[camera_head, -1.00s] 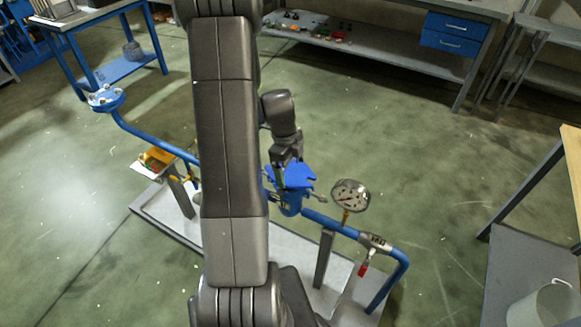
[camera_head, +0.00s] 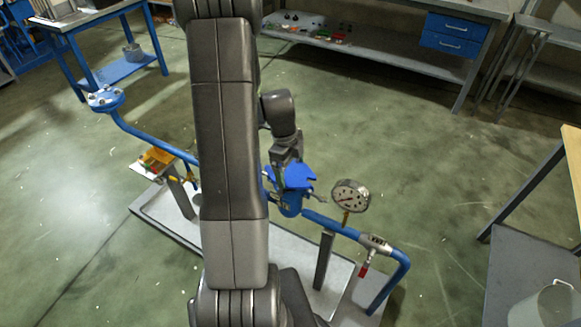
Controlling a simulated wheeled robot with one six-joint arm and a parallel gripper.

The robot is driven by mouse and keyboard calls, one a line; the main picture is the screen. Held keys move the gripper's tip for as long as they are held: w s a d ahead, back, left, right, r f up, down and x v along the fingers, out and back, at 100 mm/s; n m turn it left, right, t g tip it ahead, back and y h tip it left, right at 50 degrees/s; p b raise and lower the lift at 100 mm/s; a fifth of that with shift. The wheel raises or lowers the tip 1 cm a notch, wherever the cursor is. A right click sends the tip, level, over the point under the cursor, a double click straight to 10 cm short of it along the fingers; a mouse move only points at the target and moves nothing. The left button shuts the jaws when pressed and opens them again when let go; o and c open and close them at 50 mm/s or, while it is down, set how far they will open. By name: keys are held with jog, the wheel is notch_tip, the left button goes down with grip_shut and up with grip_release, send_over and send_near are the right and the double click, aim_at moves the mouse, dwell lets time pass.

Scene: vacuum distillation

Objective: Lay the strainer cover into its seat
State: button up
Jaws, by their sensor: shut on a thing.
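The blue strainer cover (camera_head: 296,176) is a flat plate with an uneven outline, in the middle of the head view. My gripper (camera_head: 282,170) points down and is shut on the cover at its left part. The cover is over the top of the blue strainer body (camera_head: 291,206), which sits in the blue pipe run. The seat is hidden under the cover, so I cannot tell whether the cover touches it or hangs just above it. My arm hides the pipe to the left of the strainer.
A round pressure gauge (camera_head: 350,195) stands close to the right of the strainer. A red-handled valve (camera_head: 364,268) is on the lower pipe. A small tray with yellow and red parts (camera_head: 155,161) is at left. The grey skid base (camera_head: 160,212) lies below.

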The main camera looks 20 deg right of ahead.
jog(key=shift+f+b, duration=0.8)
jog(key=shift+b, duration=0.1)
jog(key=o, duration=1.5)
notch_tip(320, 180, up, 14)
jog(key=w+a, duration=0.1)
jog(key=shift+w+a+f, duration=0.15)
jog(key=shift+w+a, duration=0.1)
jog(key=f, duration=0.4)
jog(key=s+d+f, duration=0.1)
jog(key=f, duration=0.8)
jog(key=shift+s+d+f, duration=0.2)
jog(key=shift+s+f, duration=0.1)
jog(key=shift+f, duration=0.1)
jog(key=shift+r+p, duration=0.35)
jog(key=shift+f, duration=0.15)
